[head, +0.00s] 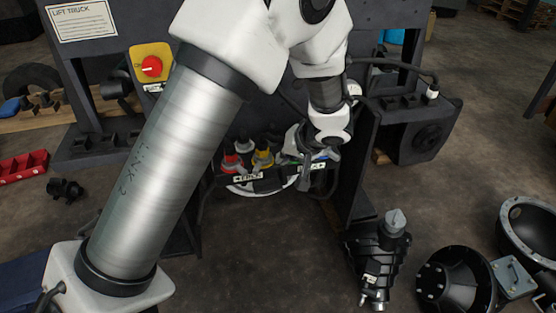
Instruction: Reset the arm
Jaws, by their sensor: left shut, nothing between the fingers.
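My left arm (160,170) comes in from the lower left, rises across the view and bends down at the top centre. My left gripper (305,178) hangs below its wrist at the centre, in front of the dark forklift frame (362,160). It is small and dark here, and its fingers are shut with nothing between them. It is close to a cluster of red and yellow capped parts (245,158) on a light round-edged holder (250,191); I cannot tell whether it touches them. My right gripper is not in view.
A yellow box with a red button (151,66) is on the frame at the upper left. A black gearbox-like part (378,262) and a black round housing (455,281) lie on the floor at the lower right. A red tray (22,167) is at the left edge.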

